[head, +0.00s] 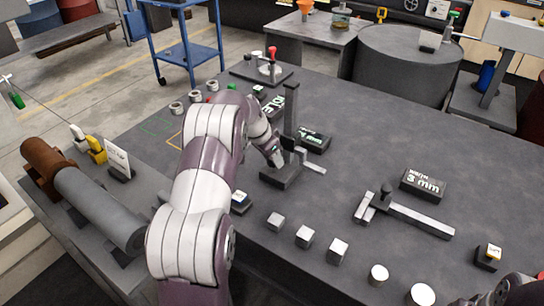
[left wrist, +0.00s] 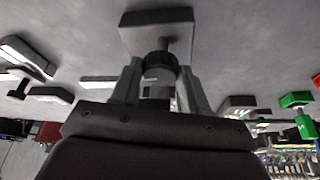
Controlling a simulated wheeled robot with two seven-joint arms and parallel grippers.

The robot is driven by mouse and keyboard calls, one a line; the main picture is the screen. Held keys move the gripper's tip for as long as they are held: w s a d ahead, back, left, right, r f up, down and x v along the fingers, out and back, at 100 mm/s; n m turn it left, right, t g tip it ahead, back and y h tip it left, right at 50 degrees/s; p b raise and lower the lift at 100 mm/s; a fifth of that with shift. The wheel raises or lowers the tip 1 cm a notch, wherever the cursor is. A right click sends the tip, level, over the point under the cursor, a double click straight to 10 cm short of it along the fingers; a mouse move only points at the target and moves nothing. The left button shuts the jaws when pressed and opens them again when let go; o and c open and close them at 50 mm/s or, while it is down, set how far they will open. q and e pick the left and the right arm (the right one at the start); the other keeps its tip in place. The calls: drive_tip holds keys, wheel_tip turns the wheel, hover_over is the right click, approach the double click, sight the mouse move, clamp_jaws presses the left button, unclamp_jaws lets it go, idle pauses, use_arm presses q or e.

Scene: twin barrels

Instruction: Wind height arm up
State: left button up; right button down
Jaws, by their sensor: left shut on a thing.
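The height gauge has a dark upright column (head: 291,108) on a dark block base (head: 280,177), with a pale height arm (head: 315,168) sticking out low to the right. My left gripper (head: 277,156) reaches the gauge from the left, low on the column. In the left wrist view, its two fingers (left wrist: 160,82) are shut on a dark round knob (left wrist: 160,62), with a grey block behind it. My left forearm hides part of the table. The fingertips are small in the head view. My right gripper is not in view; only a bit of arm shows at lower right.
Black label blocks, one marked 3 mm (head: 423,185), lie on the grey table (head: 350,120). A caliper-like tool (head: 405,213), several metal cubes and two cylinders (head: 422,294) sit to the right and front. A red-topped tool (head: 272,65) stands at the back.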

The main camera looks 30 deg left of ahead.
use_arm(q)
drive_tip(key=o, duration=0.8)
drive_tip(key=v, duration=1.2)
drive_tip(key=shift+s+a+r, duration=0.1)
drive_tip(key=shift+a+r, duration=0.05)
drive_tip(key=shift+r, duration=0.2)
drive_tip(key=shift+o, duration=1.3)
drive_tip(key=shift+w+d+r+p, duration=0.15)
drive_tip(key=shift+d+r+p, duration=0.4)
drive_tip(key=shift+p, duration=0.1)
drive_tip(key=shift+w+d+r+p, duration=0.15)
drive_tip(key=shift+d+r+p, duration=0.35)
drive_tip(key=shift+p, duration=0.1)
drive_tip(key=s+d+n+g+y+p, duration=0.1)
drive_tip(key=d+n+y+p, duration=0.25)
drive_tip(key=d+p, duration=0.2)
drive_tip(key=w+a+f+n, duration=0.1)
drive_tip(key=f+n, duration=0.1)
drive_tip(key=f, duration=0.2)
drive_tip(key=w+a+f+n, duration=0.2)
drive_tip(key=f+n, duration=0.1)
drive_tip(key=f, duration=0.2)
drive_tip(key=w+a+f+n, duration=0.2)
drive_tip(key=f+n, duration=0.1)
drive_tip(key=f, duration=0.2)
drive_tip(key=shift+t+y, duration=0.3)
drive_tip(key=shift+y, duration=0.05)
